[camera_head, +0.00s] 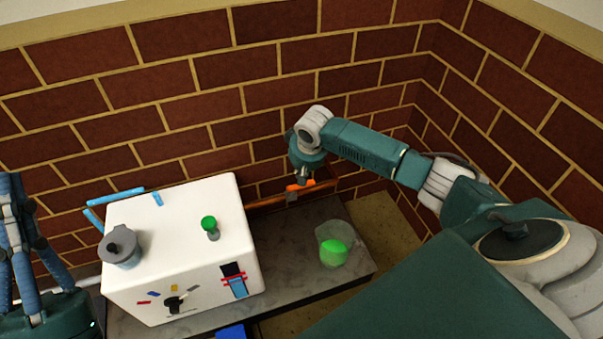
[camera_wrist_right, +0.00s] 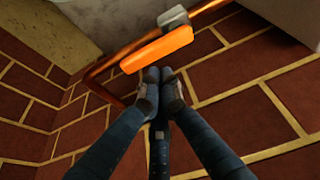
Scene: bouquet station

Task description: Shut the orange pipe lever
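The orange lever (camera_head: 300,186) sits on a copper pipe (camera_head: 265,201) low by the brick wall, partly hidden under my right gripper (camera_head: 302,175). In the right wrist view the lever (camera_wrist_right: 157,50) is a flat orange bar with a grey valve body (camera_wrist_right: 173,18) at its upper right end. It lies roughly in line with the pipe (camera_wrist_right: 112,62). The fingertips of my right gripper (camera_wrist_right: 160,77) are together and empty, right at the lever's lower edge; I cannot tell if they touch. My left gripper (camera_head: 12,190) is at the far left, partly cut off.
A white box (camera_head: 180,230) with a green knob (camera_head: 209,223), a grey lidded pot (camera_head: 120,246) and blue handles stands on a grey counter (camera_head: 300,238). A clear container (camera_head: 333,231) with green contents stands on the counter's right part. Brick walls close off the back and right.

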